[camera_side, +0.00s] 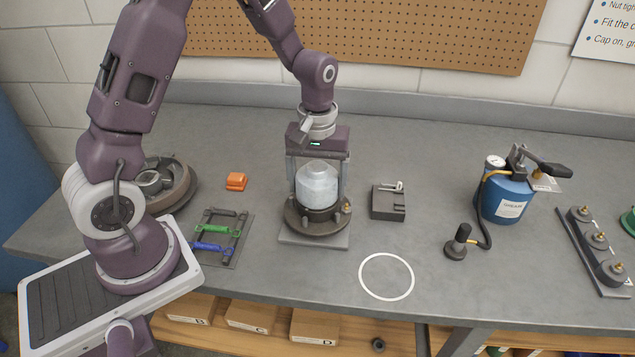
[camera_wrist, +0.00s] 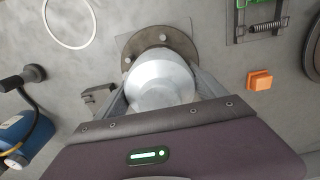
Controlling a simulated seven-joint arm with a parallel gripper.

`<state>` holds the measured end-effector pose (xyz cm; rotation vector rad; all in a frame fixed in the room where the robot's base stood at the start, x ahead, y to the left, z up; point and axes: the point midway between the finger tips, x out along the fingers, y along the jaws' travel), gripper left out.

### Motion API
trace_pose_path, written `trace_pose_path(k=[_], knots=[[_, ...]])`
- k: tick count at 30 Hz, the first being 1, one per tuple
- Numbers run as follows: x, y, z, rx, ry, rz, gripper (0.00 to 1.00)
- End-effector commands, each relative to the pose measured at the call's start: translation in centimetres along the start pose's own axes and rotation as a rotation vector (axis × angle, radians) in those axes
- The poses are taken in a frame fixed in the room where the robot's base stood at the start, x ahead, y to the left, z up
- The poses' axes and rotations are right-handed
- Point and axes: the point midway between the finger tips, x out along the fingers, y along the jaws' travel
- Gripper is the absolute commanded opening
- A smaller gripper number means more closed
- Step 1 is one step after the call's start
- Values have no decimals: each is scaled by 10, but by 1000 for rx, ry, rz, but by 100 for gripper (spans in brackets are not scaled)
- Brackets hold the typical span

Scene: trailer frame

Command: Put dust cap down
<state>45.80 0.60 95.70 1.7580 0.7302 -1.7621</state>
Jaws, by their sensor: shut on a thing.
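The dust cap (camera_side: 317,184) is a pale grey-white domed cylinder. My gripper (camera_side: 318,185) points down with its two fingers on either side of the cap, shut on it. The cap is at the top of a dark round hub flange (camera_side: 318,218) with studs, which stands on a grey plate (camera_side: 315,240). In the wrist view the cap (camera_wrist: 160,82) sits between the fingers, with the hub flange (camera_wrist: 133,45) behind it. I cannot tell whether the cap touches the hub. A white circle outline (camera_side: 387,276) is on the bench to the right; its inside is empty.
A small dark block (camera_side: 388,204) with a light metal piece stands right of the hub. A blue canister (camera_side: 505,195) with a hose is farther right. An orange block (camera_side: 236,181) and a rack with green and blue tools (camera_side: 218,237) are left. The bench around the circle is clear.

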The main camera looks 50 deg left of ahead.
Motion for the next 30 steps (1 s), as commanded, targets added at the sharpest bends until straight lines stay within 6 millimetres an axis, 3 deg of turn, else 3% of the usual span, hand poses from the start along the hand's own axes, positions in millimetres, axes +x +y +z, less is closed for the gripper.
trace_pose_path(k=[6,12,17,24,27,30], knots=[[-56,2,-1,1,7,6,38],[-86,7,3,4,2,3,38],[-74,50,25,11,-3,2,38],[-36,130,92,9,-2,1,38],[-25,148,114,6,1,0,38],[-13,154,124,1,1,-1,38]])
